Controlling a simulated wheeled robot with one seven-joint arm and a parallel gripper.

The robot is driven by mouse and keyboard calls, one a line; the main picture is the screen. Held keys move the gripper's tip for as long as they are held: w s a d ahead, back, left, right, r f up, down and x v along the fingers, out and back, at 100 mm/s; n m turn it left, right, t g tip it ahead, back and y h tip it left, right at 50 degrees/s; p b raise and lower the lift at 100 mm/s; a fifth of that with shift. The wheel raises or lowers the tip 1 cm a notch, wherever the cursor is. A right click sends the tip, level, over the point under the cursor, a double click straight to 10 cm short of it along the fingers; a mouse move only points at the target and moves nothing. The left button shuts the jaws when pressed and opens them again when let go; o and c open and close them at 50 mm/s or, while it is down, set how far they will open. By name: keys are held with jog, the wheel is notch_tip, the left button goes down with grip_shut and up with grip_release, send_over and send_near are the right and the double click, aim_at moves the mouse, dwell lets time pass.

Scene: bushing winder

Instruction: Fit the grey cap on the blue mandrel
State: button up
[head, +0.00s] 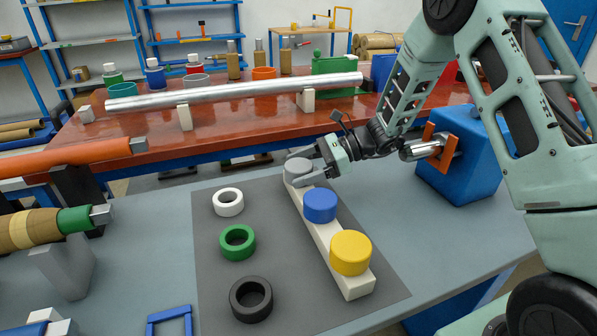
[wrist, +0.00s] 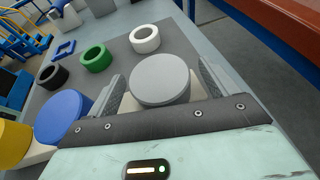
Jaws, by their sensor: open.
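The grey cap (head: 298,166) sits at the far end of a cream bar (head: 358,287), beside the blue cap (head: 320,205) and yellow cap (head: 351,252). My gripper (head: 294,170) is open at the grey cap, with one finger on each side of it. In the wrist view the grey cap (wrist: 160,79) lies between the spread fingers; I cannot tell whether either finger touches it. No mandrel is clearly blue. A blue part (head: 28,329) at the bottom left corner is cut off, and I cannot tell whether it is the blue mandrel.
White (head: 228,191), green (head: 222,244) and black (head: 233,302) rings lie on the dark mat (head: 210,275). An orange roller (head: 65,160) and a wound mandrel with a green collar (head: 75,220) stand at left. A blue box (head: 465,165) stands at right.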

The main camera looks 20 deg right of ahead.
jog(key=shift+x, duration=1.3)
jog(key=c, duration=1.1)
